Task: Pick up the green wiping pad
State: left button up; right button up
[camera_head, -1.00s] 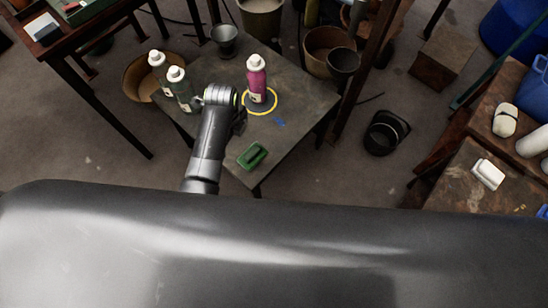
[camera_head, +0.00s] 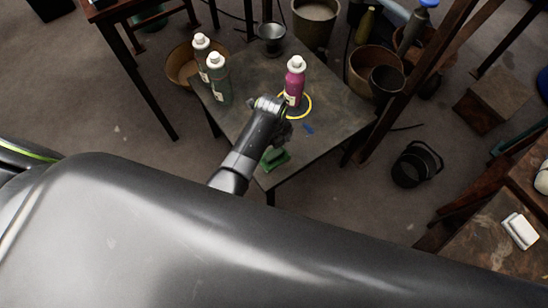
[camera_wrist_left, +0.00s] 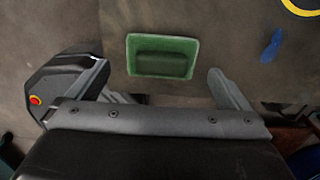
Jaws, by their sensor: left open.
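The green wiping pad (camera_head: 275,159) lies near the front corner of the dark table (camera_head: 335,125), partly hidden by my left arm in the head view. In the left wrist view the pad (camera_wrist_left: 162,57) is a green rectangle with a darker raised block on top. My left gripper (camera_head: 284,131) is above the table beside the pad. In the left wrist view the left gripper (camera_wrist_left: 158,68) is open, with one finger on each side of the pad in the picture and nothing between them. My right gripper is not in view.
A magenta bottle (camera_head: 294,82) stands at a yellow ring (camera_head: 308,108), near a blue mark (camera_head: 308,129). Two white-capped bottles (camera_head: 217,80) stand at the table's left, and a metal cup (camera_head: 271,38) at the back. A black bucket (camera_head: 415,165) is on the floor to the right.

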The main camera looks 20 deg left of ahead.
aim_at(273, 152)
pick_arm(q)
jog(key=shift+w+d+f+b, duration=0.1)
jog(key=shift+f+b, duration=0.85)
jog(key=shift+f, duration=1.7)
